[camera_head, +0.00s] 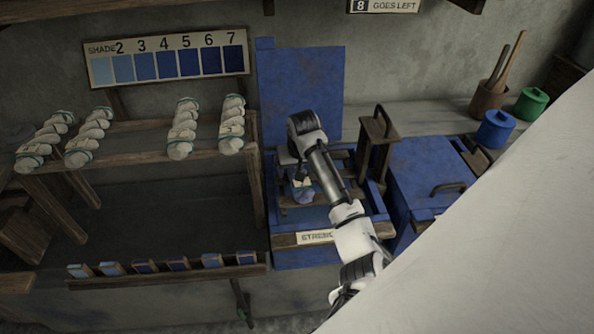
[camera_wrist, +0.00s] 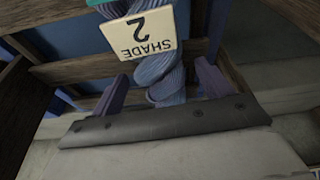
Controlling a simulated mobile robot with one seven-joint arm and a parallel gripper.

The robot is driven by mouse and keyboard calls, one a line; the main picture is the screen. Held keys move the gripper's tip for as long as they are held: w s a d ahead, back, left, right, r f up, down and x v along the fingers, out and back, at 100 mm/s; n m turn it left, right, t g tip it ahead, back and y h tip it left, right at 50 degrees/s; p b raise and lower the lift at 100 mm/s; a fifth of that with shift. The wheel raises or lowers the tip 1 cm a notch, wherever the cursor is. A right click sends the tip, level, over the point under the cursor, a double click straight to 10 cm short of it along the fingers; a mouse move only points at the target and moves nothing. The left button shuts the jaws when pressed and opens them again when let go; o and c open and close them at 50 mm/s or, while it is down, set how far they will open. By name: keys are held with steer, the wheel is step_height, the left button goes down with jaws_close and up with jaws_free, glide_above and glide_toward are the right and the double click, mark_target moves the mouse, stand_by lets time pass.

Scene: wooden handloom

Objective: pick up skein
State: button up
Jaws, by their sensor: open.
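In the head view the skein (camera_head: 304,194) is a small blue-violet shape in the blue open box. My gripper (camera_wrist: 162,88) is open, one finger on each side of the skein. Gaps show between the skein and both fingers. In the head view my gripper (camera_head: 301,180) is partly hidden by my arm. The skein's lower end is hidden behind the dark gripper edge.
The blue box (camera_head: 292,252) has wooden slats and an upright lid (camera_head: 300,85). Pale skeins (camera_head: 183,128) lie on a wooden rack at left, above a row of blue shade blocks (camera_head: 177,264). A wooden stand (camera_head: 378,137) and blue chest (camera_head: 430,170) are close at right.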

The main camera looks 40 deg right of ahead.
steer(key=shift+c, duration=0.5)
steer(key=c, duration=1)
steer(key=shift+c, duration=0.2)
steer(key=shift+r, duration=0.15)
